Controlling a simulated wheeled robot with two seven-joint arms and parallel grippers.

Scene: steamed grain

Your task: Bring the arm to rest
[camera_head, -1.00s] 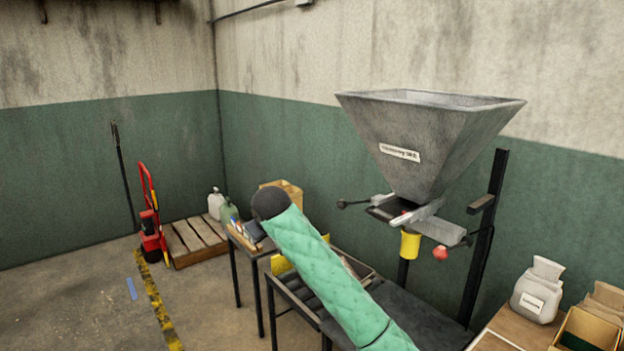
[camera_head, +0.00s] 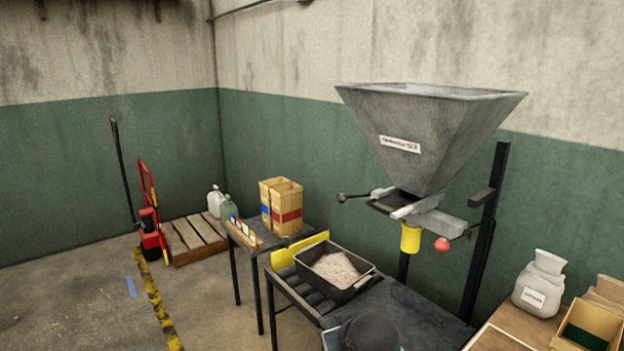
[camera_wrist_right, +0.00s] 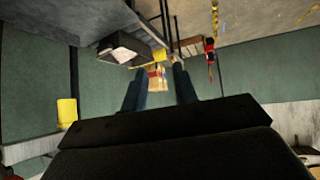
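My right gripper (camera_wrist_right: 158,88) shows in the right wrist view with its two fingers apart and nothing between them. Cardboard boxes show beyond the gap. In the head view a dark rounded part of my arm is at the bottom edge; the gripper itself is not seen there. My left gripper is in neither view. A black tub (camera_head: 335,292) of pale grain (camera_head: 336,268) sits on the roller stand, left of the hopper (camera_head: 430,130). The tub also shows, upside down, in the right wrist view (camera_wrist_right: 113,56), apart from the fingers.
A yellow spout (camera_head: 411,238) and a red knob (camera_head: 442,244) hang under the hopper. A dark table (camera_head: 415,318) lies below. Cardboard boxes (camera_head: 282,206) stand on a side table. A white sack (camera_head: 540,282) is at right. Floor at left is mostly clear.

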